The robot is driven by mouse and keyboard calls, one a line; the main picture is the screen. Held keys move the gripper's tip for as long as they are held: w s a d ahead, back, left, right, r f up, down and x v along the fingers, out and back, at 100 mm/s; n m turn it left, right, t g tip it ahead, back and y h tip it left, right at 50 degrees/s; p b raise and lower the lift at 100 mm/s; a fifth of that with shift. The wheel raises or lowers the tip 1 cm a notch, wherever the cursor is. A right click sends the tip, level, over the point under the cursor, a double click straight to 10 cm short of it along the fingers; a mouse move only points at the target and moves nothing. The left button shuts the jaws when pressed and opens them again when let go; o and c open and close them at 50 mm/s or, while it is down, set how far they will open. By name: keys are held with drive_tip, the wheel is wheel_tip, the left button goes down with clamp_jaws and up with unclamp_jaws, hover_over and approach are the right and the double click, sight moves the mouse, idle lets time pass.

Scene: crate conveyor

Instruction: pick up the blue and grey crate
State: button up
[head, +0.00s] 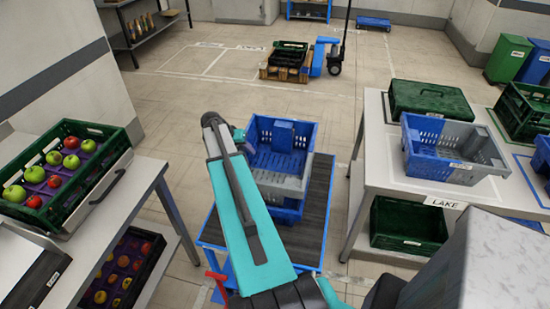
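One blue and grey crate (297,188) sits on top of a stack on a low blue-edged cart in the middle of the head view. Part of another blue crate (290,216) shows beneath it. A second blue and grey crate (428,165) stands on the white table at the right. My teal arm reaches up to the left side of the stacked crate and covers part of it. The end of my arm, with my gripper (239,136), is by that crate's far left corner. The fingers are too small and hidden to tell whether they touch it.
A green crate of apples (99,177) stands on the left table. A closed green box (431,98) and a "LAKE" label (445,203) are on the right table. A pallet jack (320,58) with a dark green crate stands behind. Floor is clear between.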

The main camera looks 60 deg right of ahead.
clamp_jaws()
drive_tip(key=shift+r+p, duration=0.3)
drive_tip(key=shift+p, duration=0.05)
drive_tip(key=shift+r, duration=0.1)
wheel_tip(320, 180, up, 2)
drive_tip(key=shift+r+b, duration=0.15)
drive_tip(key=shift+b, duration=0.7)
drive_tip(key=s+a+r+b, duration=0.1)
drive_tip(key=s+a+b, duration=0.2)
drive_tip(key=s+b, duration=0.2)
drive_tip(key=s+a+r+b, duration=0.1)
drive_tip(key=s+a+b, duration=0.2)
drive_tip(key=s, duration=0.6)
drive_tip(key=shift+a+b, duration=0.35)
drive_tip(key=shift+b, duration=0.75)
drive_tip(key=shift+s+r, duration=0.15)
